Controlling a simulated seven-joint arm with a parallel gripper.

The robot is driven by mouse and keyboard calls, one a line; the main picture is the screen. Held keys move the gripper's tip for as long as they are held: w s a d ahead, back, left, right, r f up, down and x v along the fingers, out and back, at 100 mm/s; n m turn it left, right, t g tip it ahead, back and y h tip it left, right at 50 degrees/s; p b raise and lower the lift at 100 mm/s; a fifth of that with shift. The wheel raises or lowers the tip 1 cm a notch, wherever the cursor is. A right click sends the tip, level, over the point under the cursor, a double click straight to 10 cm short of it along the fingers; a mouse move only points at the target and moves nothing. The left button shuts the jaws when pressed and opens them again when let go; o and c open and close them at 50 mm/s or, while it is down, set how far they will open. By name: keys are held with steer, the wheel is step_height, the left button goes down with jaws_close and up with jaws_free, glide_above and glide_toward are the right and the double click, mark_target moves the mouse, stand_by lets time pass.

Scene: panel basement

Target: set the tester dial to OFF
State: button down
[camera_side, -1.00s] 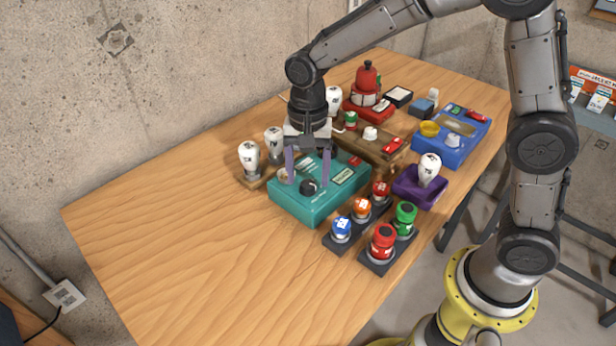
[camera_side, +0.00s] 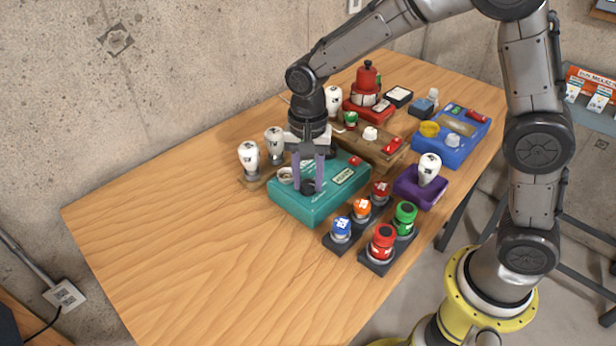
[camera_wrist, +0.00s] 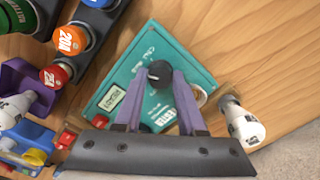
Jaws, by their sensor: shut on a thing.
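The teal tester box (camera_side: 325,202) sits on the wooden table, and it fills the middle of the wrist view (camera_wrist: 138,52). Its black dial (camera_side: 308,188) is on the front part of the top face; in the wrist view the dial (camera_wrist: 159,72) shows a light pointer mark. My gripper (camera_side: 310,186) points down over the box with its purple fingers on either side of the dial. In the wrist view the fingertips of my gripper (camera_wrist: 160,78) close on the dial. The dial's printed labels are too small to read, so its setting cannot be told.
White bulbs (camera_side: 249,158) stand left of the box. Colored fuses, including a red one (camera_side: 383,240), stand close in front and right. A purple block with a bulb (camera_side: 428,172), a blue box (camera_side: 455,140) and a wooden block (camera_side: 375,150) lie beyond. The table's left half is clear.

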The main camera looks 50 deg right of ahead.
steer(key=shift+n, duration=0.4)
steer(key=n, duration=0.4)
steer(key=shift+r, duration=0.1)
steer(key=n, duration=0.9)
steer(key=shift+n, duration=2)
steer(key=c, duration=0.5)
jaws_free()
